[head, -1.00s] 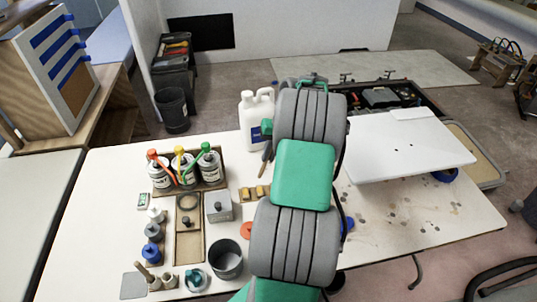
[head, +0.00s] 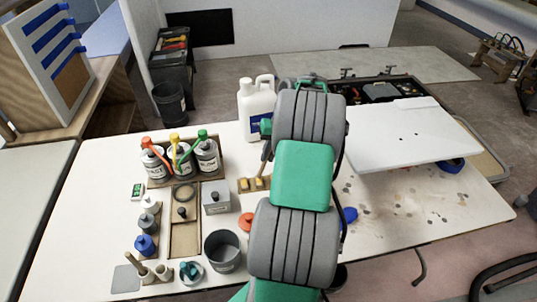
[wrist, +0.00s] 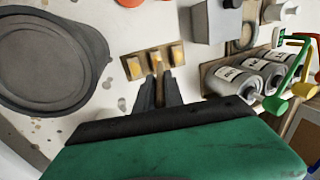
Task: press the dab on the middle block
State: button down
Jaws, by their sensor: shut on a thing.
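A small brown board (wrist: 128,62) carries three yellowish blocks in a row. In the wrist view the middle block (wrist: 154,55) is partly covered by the tip of a thin brown stick (wrist: 158,72). My gripper (wrist: 160,88) is shut on this stick, which points at the middle block. In the head view the board (head: 241,189) lies on the white table, and the stick (head: 263,170) slopes down to it from my gripper (head: 267,150). Its tip is at or just above the blocks; I cannot tell whether it touches. No separate dab can be made out.
A grey pot (head: 223,252), a grey box (head: 216,202) and an orange disc (head: 247,222) stand near the board. Three cans (head: 181,160) with coloured handles are to the left, a white jug (head: 257,105) behind. A white panel (head: 415,140) is at the right.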

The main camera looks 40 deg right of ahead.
jog(key=shift+s+f, duration=0.1)
jog(key=shift+f, duration=0.75)
dwell(1.7)
jog(key=shift+r, duration=0.1)
notch_tip(320, 180, up, 7)
jog(key=p, duration=0.6)
jog(key=shift+r, duration=0.1)
dwell(0.3)
